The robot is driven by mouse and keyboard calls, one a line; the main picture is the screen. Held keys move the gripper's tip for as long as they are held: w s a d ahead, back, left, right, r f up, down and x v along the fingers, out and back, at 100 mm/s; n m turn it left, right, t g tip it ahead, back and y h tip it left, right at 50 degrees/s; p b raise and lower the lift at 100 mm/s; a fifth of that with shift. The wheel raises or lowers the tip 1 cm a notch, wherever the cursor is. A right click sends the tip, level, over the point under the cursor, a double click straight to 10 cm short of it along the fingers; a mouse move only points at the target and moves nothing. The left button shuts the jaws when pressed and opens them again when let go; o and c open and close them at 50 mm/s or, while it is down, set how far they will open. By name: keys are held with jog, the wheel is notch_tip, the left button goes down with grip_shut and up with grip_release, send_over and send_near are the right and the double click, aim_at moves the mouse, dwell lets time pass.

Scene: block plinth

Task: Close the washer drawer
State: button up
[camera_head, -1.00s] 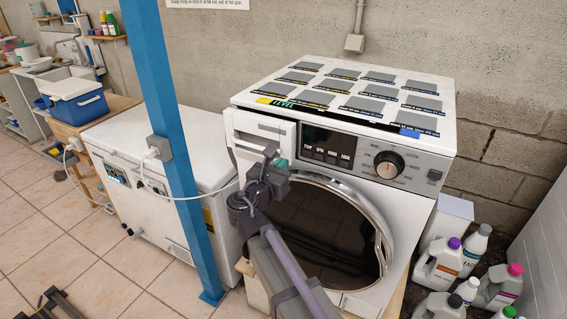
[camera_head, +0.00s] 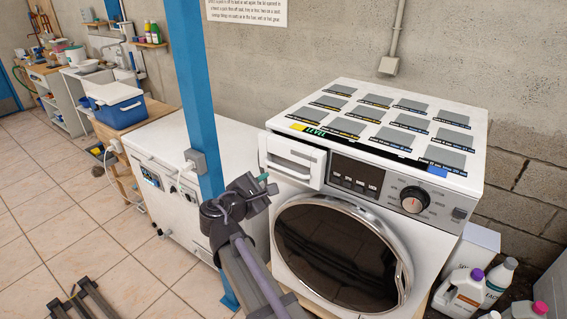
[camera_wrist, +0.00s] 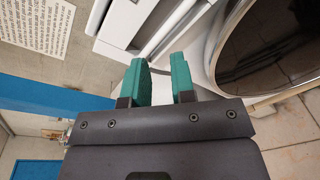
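The washer drawer (camera_head: 291,161) is the white panel with a recessed handle at the upper left of the washer (camera_head: 350,215). Its front stands out a little past the washer's face, so it looks partly open. My gripper (camera_head: 266,183) is just left of and below the drawer in the head view, apart from it. In the wrist view, my gripper's two green fingers (camera_wrist: 160,80) are apart with nothing between them. The white drawer front (camera_wrist: 128,22) shows beyond the fingertips there, with the round door (camera_wrist: 265,40) to the right.
A blue post (camera_head: 203,120) stands left of my gripper, close to the arm. A white chest appliance (camera_head: 150,140) is behind it. Bottles (camera_head: 462,292) stand on the floor right of the washer. Tiled floor (camera_head: 50,215) is open at the left.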

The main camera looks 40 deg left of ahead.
aim_at(281, 169)
jog(key=w+a+f+m+b, duration=0.1)
jog(key=w+m, duration=0.2)
jog(key=w+a+f+m, duration=0.1)
jog(key=w+a+m, duration=0.1)
jog(key=w+m, duration=0.1)
jog(key=w+a+f+m+b, duration=0.1)
jog(key=w+m, duration=0.2)
jog(key=w, duration=0.2)
jog(key=shift+a+m+g+b, duration=0.3)
jog(key=shift+a+g, duration=0.05)
jog(key=shift+g, duration=0.05)
jog(key=shift+c, duration=0.2)
grip_shut()
